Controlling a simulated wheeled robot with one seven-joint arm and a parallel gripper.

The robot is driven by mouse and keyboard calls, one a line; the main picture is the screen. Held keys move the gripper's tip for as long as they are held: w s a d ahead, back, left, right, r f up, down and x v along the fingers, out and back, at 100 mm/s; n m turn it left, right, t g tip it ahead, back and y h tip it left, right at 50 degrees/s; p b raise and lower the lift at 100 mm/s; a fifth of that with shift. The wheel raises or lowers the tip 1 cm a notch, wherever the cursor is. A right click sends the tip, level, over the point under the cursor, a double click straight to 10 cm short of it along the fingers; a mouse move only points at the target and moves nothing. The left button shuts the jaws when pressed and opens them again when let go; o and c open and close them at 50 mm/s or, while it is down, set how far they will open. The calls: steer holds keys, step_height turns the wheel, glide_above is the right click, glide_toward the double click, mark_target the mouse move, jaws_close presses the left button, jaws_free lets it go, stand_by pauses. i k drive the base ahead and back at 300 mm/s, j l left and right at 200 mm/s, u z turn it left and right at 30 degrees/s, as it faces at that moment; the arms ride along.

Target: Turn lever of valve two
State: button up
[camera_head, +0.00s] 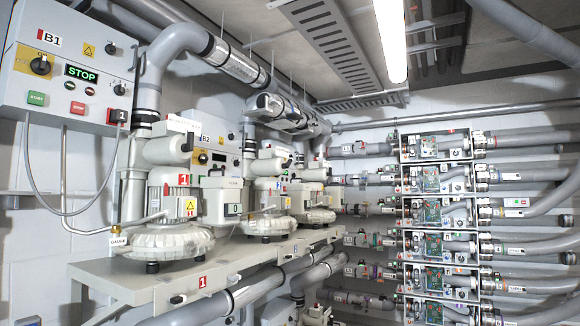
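My gripper is not in this view. No lever can be made out clearly as that of valve two. A shelf (130,278) carries several blowers in a row. The nearest blower (170,215) bears a red "1" label. The second blower (268,192) stands behind it to the right; the small tags near it are too small to read. A red "1" tag (203,282) is on the shelf's front edge, with a small dark handle-like part (178,299) beside it. More small fittings along that edge are too small to tell apart.
A control box B1 (65,75) with a green STOP display hangs at the upper left. A box B2 (212,150) is on the wall farther back. Large grey pipes (180,42) run overhead and below the shelf. A tall rack of pipe units (436,182) stands at the right.

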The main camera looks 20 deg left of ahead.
mark_target(284, 166)
steer(key=i+u, duration=0.15)
steer(key=i, duration=1.1)
steer(key=i+l+u, duration=0.1)
steer(key=i, duration=1.1)
